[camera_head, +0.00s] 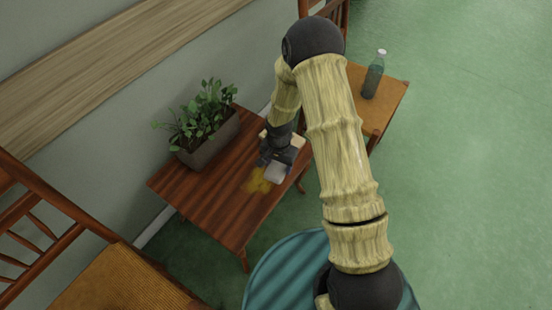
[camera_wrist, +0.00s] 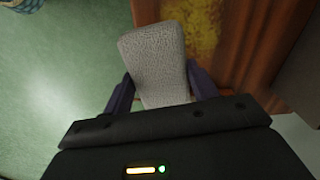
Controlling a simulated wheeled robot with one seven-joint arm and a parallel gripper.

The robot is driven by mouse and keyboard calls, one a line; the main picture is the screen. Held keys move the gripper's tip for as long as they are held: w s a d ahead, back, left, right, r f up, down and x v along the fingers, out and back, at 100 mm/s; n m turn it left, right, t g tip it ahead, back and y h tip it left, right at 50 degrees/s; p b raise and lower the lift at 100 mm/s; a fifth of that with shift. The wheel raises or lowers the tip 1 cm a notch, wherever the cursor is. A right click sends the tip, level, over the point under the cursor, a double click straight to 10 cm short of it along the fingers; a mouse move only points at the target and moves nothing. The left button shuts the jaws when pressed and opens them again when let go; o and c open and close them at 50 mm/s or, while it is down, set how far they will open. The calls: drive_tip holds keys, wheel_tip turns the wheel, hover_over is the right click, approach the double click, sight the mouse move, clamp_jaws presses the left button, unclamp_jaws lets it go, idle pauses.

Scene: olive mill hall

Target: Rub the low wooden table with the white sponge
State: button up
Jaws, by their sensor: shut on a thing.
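The low wooden table (camera_head: 215,207) stands against the wall, with reddish-brown slats. A yellow stain (camera_head: 259,181) lies on its top and also shows in the wrist view (camera_wrist: 200,25). My gripper (camera_head: 276,165) is over the table, beside the stain. It is shut on the white sponge (camera_head: 275,174), which looks light grey. In the wrist view the sponge (camera_wrist: 158,62) sticks out between the two dark fingers, tilted, over the table's edge area next to the stain. I cannot tell whether the sponge touches the tabletop.
A planter with a green plant (camera_head: 206,120) stands on the table's back part. A chair with a woven seat (camera_head: 125,280) is at the lower left. Another chair (camera_head: 390,95) at the upper right bears a bottle (camera_head: 373,75). Green floor (camera_head: 470,170) is open on the right.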

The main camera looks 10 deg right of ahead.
drive_tip(key=shift+s+a+f+m, duration=0.1)
drive_tip(key=shift+s+a+m, duration=0.1)
drive_tip(key=shift+a+m, duration=0.15)
drive_tip(key=shift+d, duration=0.1)
drive_tip(key=shift+f, duration=0.15)
